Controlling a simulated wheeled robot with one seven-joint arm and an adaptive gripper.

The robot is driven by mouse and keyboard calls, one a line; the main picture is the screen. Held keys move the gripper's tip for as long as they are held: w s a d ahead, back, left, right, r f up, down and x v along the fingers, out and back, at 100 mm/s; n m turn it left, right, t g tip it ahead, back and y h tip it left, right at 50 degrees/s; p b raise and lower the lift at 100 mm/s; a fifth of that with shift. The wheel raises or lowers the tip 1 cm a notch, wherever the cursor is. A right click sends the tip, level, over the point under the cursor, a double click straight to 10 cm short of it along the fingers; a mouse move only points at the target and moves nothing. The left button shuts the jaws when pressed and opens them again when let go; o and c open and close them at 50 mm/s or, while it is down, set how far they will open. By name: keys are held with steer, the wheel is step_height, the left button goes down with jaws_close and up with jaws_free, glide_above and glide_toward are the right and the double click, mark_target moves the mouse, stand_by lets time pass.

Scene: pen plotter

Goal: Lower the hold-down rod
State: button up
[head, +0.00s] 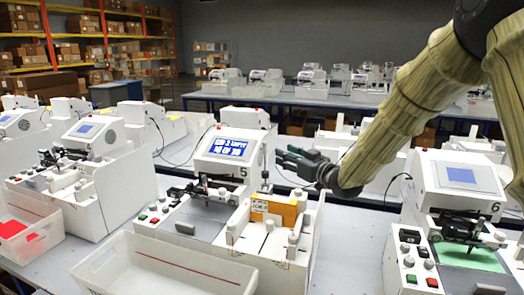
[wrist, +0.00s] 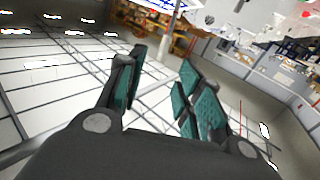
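The plotter numbered 5 (head: 225,150) stands in the middle of the head view, with a lit blue screen showing white marks. A thin upright rod with a dark lower end (head: 265,172) stands at its right side; I cannot tell for certain whether this is the hold-down rod. A dark carriage (head: 205,188) sits below the screen. My gripper (head: 281,160) is in the air just right of the rod, pointing left, apparently apart from it. In the wrist view my gripper (wrist: 158,95) has its green-padded fingers spread with nothing between them. The rod is not clearly seen there.
An orange plate (head: 279,212) stands on the white bed right of plotter 5. A white tray (head: 120,272) is in front. Plotter 6 (head: 462,180) is at the right, with another plotter (head: 85,150) at the left. The air behind my gripper is free.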

mark_target(266, 146)
steer(key=p+x, duration=0.4)
steer(key=x, duration=0.7)
steer(key=shift+a+r, duration=0.15)
steer(key=shift+a, duration=0.2)
steer(key=shift+s, duration=0.1)
jaws_close()
